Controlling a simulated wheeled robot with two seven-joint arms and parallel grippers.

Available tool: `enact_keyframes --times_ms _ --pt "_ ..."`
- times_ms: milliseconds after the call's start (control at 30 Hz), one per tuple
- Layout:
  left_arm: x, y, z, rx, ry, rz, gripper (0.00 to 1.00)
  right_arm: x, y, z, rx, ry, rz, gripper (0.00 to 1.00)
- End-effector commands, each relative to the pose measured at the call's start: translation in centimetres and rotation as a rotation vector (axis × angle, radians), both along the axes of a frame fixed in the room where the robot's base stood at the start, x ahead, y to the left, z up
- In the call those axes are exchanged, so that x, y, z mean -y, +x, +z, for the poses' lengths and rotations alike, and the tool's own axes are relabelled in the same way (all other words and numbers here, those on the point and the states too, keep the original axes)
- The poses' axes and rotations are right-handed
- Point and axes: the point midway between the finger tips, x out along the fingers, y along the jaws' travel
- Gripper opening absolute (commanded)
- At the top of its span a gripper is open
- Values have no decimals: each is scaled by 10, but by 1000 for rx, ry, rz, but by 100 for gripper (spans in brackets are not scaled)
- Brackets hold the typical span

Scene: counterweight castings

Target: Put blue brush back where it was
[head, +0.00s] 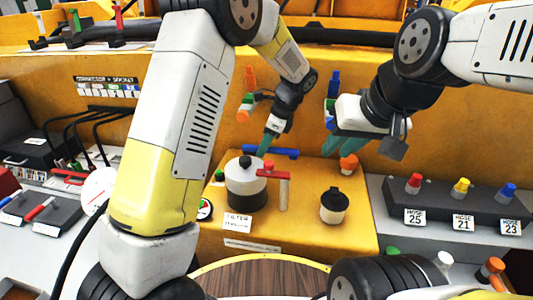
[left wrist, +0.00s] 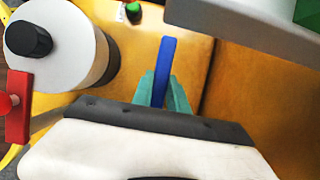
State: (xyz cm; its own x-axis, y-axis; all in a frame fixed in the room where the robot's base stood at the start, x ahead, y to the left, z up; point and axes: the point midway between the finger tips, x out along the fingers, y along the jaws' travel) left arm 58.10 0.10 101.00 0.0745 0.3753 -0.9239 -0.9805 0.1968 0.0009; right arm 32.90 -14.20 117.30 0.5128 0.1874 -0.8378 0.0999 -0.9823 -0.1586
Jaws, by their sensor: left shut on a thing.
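The blue brush (head: 286,153) shows in the head view as a narrow blue bar low over the yellow surface, behind the white canister. My left gripper (head: 268,144) has its teal fingers at the bar's left part. In the left wrist view the blue brush (left wrist: 166,62) sits between the two teal fingers of my left gripper (left wrist: 164,92), which is shut on it. Whether the brush touches the surface is unclear. My right gripper (head: 335,140) is to the right, near the yellow back wall, with teal fingers partly hidden by its own body; its opening cannot be made out.
A white canister (head: 246,188) with a black knob and a red-topped post (head: 278,174) stand close in front. A small black-topped jar (head: 334,207) and an orange knob (head: 349,163) are to the right. Blue (head: 333,83) and orange (head: 250,78) items are at the wall.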

Motion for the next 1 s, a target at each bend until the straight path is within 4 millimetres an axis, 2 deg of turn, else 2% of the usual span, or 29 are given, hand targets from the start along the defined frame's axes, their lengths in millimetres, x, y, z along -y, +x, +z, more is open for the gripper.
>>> enact_keyframes --times_ms 33,267,467,833,867,933,1000 --pt "0 -1 -9 -3 3 0 0 0 0 0 0 0 0 24" --pt "0 0 -27 -1 0 0 0 0 0 0 0 0 0 24" --pt "0 -1 -54 -1 1 2 0 0 0 0 0 0 0 24" --pt "0 0 -59 0 0 2 0 0 0 0 0 0 0 24" --pt "0 0 -58 1 0 2 25 0 0 0 0 0 0 24" --pt "0 0 -58 1 0 2 39 0 0 0 0 0 0 24" --pt "0 0 -58 0 0 2 41 0 0 0 0 0 0 24"
